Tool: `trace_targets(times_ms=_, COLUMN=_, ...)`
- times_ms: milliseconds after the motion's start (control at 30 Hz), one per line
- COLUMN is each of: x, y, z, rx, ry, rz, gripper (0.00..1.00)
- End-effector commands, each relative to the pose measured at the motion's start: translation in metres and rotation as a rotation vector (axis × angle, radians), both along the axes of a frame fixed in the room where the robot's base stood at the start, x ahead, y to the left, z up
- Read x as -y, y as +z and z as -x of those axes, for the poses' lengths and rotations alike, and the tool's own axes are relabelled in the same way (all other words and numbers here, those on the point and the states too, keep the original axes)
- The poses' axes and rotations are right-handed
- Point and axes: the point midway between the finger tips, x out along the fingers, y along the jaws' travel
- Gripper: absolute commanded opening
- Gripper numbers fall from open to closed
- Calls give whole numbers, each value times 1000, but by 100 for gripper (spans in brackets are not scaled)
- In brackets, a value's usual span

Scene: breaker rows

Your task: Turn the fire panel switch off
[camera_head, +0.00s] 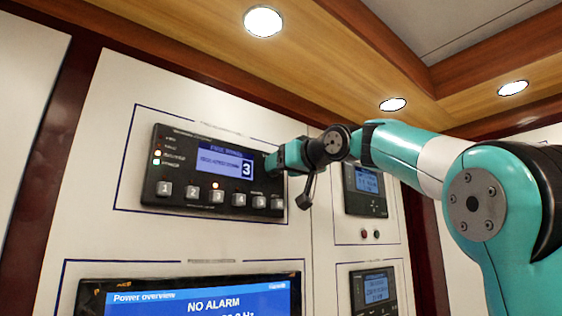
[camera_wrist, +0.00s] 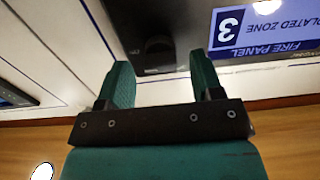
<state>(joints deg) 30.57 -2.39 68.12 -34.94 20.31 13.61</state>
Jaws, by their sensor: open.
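The fire panel (camera_head: 207,181) is a dark box on the white wall with a lit blue screen reading "FIRE PANEL", a large 3 and a row of numbered buttons. In the wrist view the panel (camera_wrist: 180,20) appears upside down. A dark knob-like switch (camera_wrist: 158,46) shows there on the panel's face, between the lines of my two fingers. Its setting is too dark to read. My gripper (camera_wrist: 163,72) is open, its teal fingers apart on either side of the switch. In the head view my gripper (camera_head: 275,160) covers the panel's right end, hiding the switch. Contact cannot be told.
Below the panel is a large screen (camera_head: 200,300) reading "Power overview" and "NO ALARM". To the right are two smaller units, an upper one (camera_head: 365,188) and a lower one (camera_head: 374,290). A wooden ceiling edge (camera_head: 330,60) runs above the wall.

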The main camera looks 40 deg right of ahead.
Motion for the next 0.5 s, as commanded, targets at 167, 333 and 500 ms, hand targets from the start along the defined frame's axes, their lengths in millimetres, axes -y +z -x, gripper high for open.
trace_targets(times_ms=167, x=-1, y=0, z=-9, rx=0, ry=0, rz=0, gripper=60)
trace_targets(times_ms=333, x=0, y=-1, z=-9, rx=1, ry=-1, rz=0, gripper=60)
trace_targets(times_ms=500, x=0, y=-1, z=-9, rx=1, ry=0, rz=0, gripper=37)
